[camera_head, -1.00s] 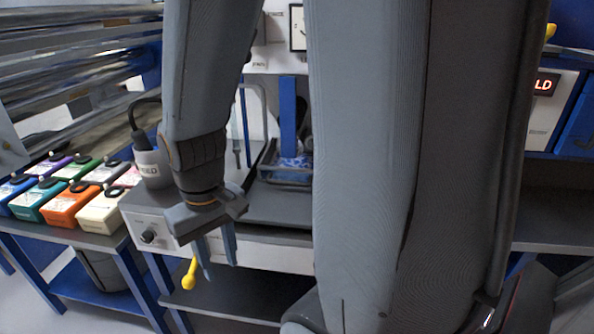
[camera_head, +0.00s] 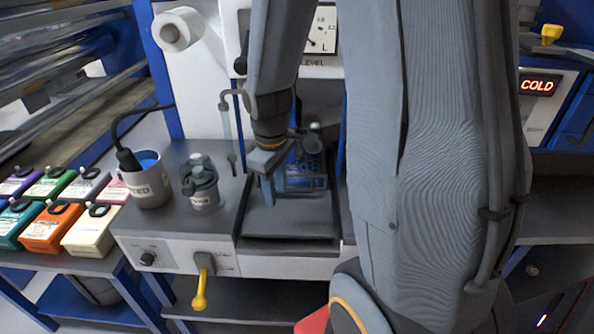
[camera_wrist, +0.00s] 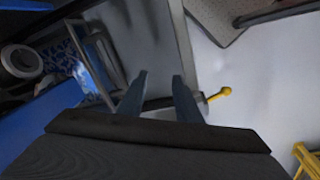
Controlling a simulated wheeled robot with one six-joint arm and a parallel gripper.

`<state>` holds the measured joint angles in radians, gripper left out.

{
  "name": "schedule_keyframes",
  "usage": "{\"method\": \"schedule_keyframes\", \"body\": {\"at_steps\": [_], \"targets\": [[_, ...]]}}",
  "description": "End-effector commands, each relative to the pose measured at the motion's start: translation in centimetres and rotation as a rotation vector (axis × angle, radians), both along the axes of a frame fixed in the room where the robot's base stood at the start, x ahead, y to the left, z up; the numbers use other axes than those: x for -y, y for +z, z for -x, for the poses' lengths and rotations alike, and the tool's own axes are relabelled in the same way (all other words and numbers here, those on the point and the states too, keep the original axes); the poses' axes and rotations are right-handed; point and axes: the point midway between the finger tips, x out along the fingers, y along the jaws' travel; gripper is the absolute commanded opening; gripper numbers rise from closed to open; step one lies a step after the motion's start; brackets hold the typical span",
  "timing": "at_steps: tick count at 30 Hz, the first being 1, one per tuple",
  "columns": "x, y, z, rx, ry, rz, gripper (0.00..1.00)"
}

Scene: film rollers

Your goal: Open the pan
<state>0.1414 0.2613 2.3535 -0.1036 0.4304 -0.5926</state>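A shallow dark pan-like recess (camera_head: 290,222) is set in the top of the grey machine, and I take it to be the pan. A lever with a yellow knob (camera_head: 200,300) hangs down from the machine's front panel, left of the recess. The yellow knob also shows in the wrist view (camera_wrist: 225,91). My gripper (camera_head: 271,200) points down over the recess, hiding part of it. In the wrist view my gripper (camera_wrist: 157,79) has its fingers apart with nothing between them. Whether the fingertips touch the recess is unclear.
A heated cup (camera_head: 147,185) with a black cord and a grey lidded jar (camera_head: 201,188) stand on the machine's left side. Several coloured boxes (camera_head: 52,232) sit on the left table. A blue-labelled block (camera_head: 306,168) stands behind the recess. A shelf lies below.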

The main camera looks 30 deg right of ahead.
Motion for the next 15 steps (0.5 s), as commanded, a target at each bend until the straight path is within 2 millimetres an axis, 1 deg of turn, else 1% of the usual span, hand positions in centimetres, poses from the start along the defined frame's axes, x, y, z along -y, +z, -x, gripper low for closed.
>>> {"method": "schedule_keyframes", "body": {"at_steps": [1,3,6,10,15], "targets": [[1.4,1.0,-0.8,0.002,0.067,0.014,0.31],[3.2,1.3,-2.1,0.011,0.175,0.037,0.31],[5.3,1.5,-3.5,0.019,0.298,0.065,0.31],[7.0,1.4,-4.6,0.026,0.4,0.09,0.31],[7.7,0.6,-5.1,0.026,0.442,0.1,0.31]]}}
